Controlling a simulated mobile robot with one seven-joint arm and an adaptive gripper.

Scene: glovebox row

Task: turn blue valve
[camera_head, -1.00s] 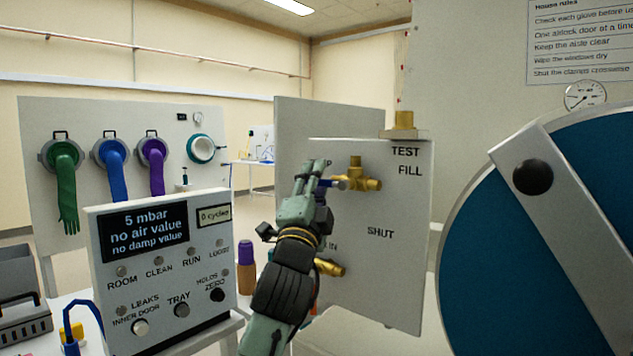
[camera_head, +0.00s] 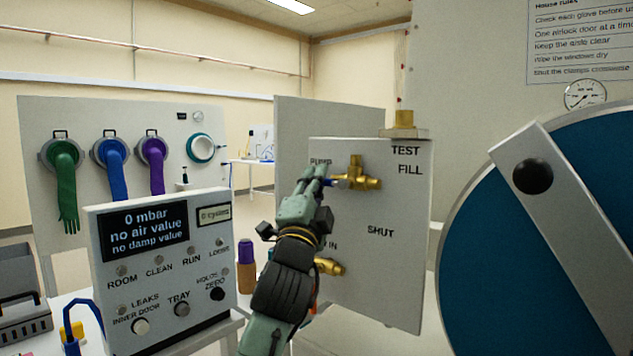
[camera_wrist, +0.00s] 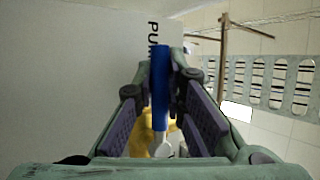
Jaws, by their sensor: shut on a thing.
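The blue valve has a brass body (camera_head: 357,178) on the white upright panel (camera_head: 375,270), between the labels PUMP, TEST, FILL and SHUT. Its blue lever (camera_head: 337,182) points left from the brass body, toward my gripper. My gripper (camera_head: 318,172) is shut on this lever, and its fingers hide part of it. In the wrist view the blue lever (camera_wrist: 160,85) runs between the two finger pads, with the blurred brass body (camera_wrist: 150,133) behind it.
A second brass valve (camera_head: 329,266) sits lower on the panel, near my wrist. A display box (camera_head: 160,265) reading 0 mbar stands at the left. A large blue round door (camera_head: 530,250) with a grey bar fills the right. A purple-capped bottle (camera_head: 246,265) stands behind.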

